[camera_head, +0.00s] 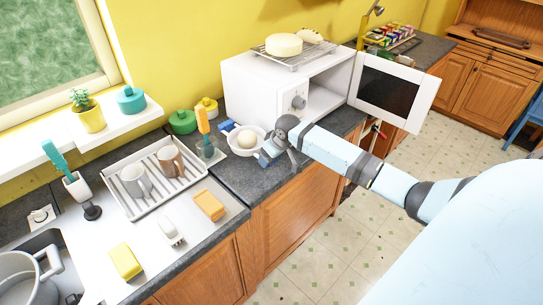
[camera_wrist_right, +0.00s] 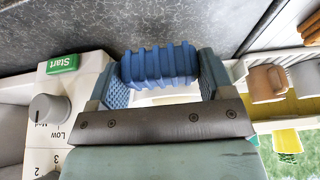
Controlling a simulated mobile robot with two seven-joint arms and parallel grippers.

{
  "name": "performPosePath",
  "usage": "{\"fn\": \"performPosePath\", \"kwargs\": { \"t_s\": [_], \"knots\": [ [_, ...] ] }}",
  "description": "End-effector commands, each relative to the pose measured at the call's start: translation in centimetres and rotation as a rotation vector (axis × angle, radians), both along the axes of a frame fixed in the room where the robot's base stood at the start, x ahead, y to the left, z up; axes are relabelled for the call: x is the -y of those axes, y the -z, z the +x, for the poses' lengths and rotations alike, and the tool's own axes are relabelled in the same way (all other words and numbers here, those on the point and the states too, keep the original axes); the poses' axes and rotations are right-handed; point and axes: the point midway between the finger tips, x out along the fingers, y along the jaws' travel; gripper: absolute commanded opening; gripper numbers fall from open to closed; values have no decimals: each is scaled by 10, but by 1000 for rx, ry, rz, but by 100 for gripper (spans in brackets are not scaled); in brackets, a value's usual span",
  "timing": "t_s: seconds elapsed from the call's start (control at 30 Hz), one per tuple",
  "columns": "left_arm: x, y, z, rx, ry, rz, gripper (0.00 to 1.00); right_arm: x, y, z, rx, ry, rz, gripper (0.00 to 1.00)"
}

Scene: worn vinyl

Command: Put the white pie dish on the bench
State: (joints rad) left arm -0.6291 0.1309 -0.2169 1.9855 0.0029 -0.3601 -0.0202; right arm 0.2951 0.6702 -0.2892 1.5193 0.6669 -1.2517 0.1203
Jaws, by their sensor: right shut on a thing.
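The white pie dish (camera_head: 235,146) is on or just above the dark counter, left of the microwave, with a pale round thing (camera_head: 247,139) in it. My right gripper (camera_head: 266,156) is at its right front side, shut on its rim. In the right wrist view the blue fingers of the gripper (camera_wrist_right: 160,66) show with a ridged blue part between them. Only a white strip shows behind them, and the gripper body hides the rest. The bench (camera_head: 236,180) is the dark counter under and in front of the dish. My left gripper is out of view.
The white microwave (camera_head: 248,92) stands open at the right, its door (camera_head: 395,91) swung out. A blue object (camera_head: 228,126) and a holder with an orange-handled utensil (camera_head: 204,122) are close behind and left. A rack (camera_head: 152,204) with two mugs is farther left.

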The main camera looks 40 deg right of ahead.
Motion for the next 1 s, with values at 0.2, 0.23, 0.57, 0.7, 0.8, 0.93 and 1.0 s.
{"fn": "performPosePath", "kwargs": {
  "t_s": [0.2,0.23,0.57,0.7,0.8,0.93,1.0],
  "knots": [
    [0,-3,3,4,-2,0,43,0,18,1,4,0,-1,40],
    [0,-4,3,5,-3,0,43,0,20,1,3,0,0,40],
    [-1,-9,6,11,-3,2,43,0,60,1,3,1,0,40],
    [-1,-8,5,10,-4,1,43,0,60,1,5,0,-1,40],
    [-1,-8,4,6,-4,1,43,0,61,1,4,0,-1,40],
    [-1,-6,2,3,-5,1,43,0,64,0,1,0,-1,79],
    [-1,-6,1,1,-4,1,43,0,64,0,1,-1,-1,95]
  ]
}}
